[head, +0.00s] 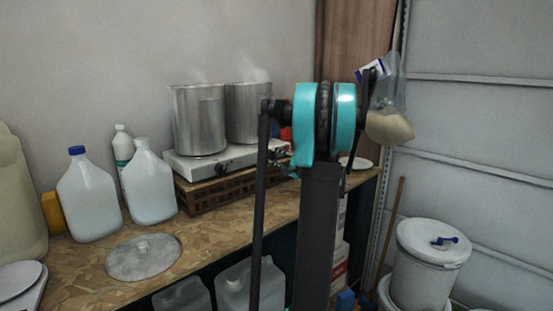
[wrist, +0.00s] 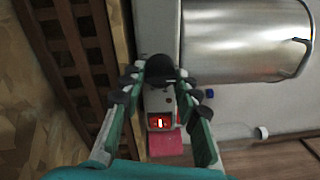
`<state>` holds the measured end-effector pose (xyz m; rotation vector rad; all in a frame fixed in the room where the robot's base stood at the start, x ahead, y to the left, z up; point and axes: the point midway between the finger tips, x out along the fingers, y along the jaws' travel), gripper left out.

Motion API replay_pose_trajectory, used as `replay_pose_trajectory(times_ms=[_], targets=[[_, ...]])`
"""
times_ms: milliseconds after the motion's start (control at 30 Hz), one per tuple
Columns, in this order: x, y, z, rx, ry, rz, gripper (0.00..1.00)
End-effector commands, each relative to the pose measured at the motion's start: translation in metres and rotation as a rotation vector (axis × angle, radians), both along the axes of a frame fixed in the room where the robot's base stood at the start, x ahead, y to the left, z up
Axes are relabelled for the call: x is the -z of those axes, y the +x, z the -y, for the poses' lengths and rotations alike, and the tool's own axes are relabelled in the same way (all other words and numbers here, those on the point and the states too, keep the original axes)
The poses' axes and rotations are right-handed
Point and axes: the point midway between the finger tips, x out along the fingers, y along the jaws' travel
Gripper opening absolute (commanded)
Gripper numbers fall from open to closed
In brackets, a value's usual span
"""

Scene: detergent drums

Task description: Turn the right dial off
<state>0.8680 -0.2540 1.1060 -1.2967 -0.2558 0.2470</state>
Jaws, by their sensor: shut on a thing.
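The white two-burner hot plate (head: 200,168) stands on a brown slatted crate with two steaming steel pots on it. One dark dial (head: 222,169) shows on its front in the head view; my arm covers the right end. In the wrist view the black right dial (wrist: 160,68) sits near the hot plate's right end, beside a red-lit switch (wrist: 160,122). My gripper (wrist: 163,84) has its black fingertips on both sides of this dial, closed on it. The dial's marking cannot be read. In the head view my gripper is hidden behind my arm.
A steel pot (wrist: 245,40) stands close to the fingers in the wrist view. The slatted crate (wrist: 80,45) lies alongside. White jugs (head: 88,195) and a round metal lid (head: 144,257) are on the bench's left. A lidded white bucket (head: 430,262) stands at right.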

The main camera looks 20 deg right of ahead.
Motion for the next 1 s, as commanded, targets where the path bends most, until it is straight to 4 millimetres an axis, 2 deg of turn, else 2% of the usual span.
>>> replay_pose_trajectory(times_ms=[300,700,733,867,1000], targets=[[0.0013,-0.0010,-0.0007,-0.001,-0.067,0.022,0.02],[0.0016,-0.0011,-0.0009,-0.002,-0.071,0.022,0.02],[0.0015,-0.0011,-0.0009,-0.002,-0.071,0.022,0.35],[0.0011,-0.0008,-0.0007,-0.002,-0.070,0.023,0.51],[0.0008,-0.0005,-0.0005,-0.001,-0.068,0.023,0.52]])
